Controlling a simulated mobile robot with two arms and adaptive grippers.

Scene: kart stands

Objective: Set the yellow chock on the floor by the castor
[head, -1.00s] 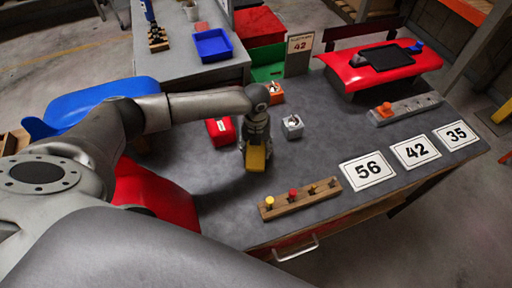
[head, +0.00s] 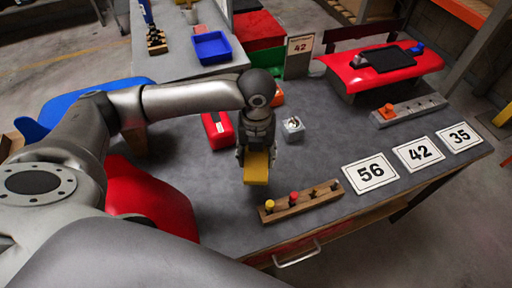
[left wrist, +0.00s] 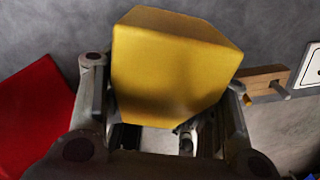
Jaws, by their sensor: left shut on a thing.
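The yellow chock (head: 256,169) is held in my left gripper (head: 257,156) above the grey table. In the left wrist view the chock (left wrist: 172,68) fills the middle, between the two fingers of the left gripper (left wrist: 165,115). The gripper is shut on it. The castor and the spot on the floor beside it do not show clearly in either view. My right gripper is not in view.
A red kart body (head: 383,66) stands at the back right. Bare floor (head: 440,235) shows at the lower right.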

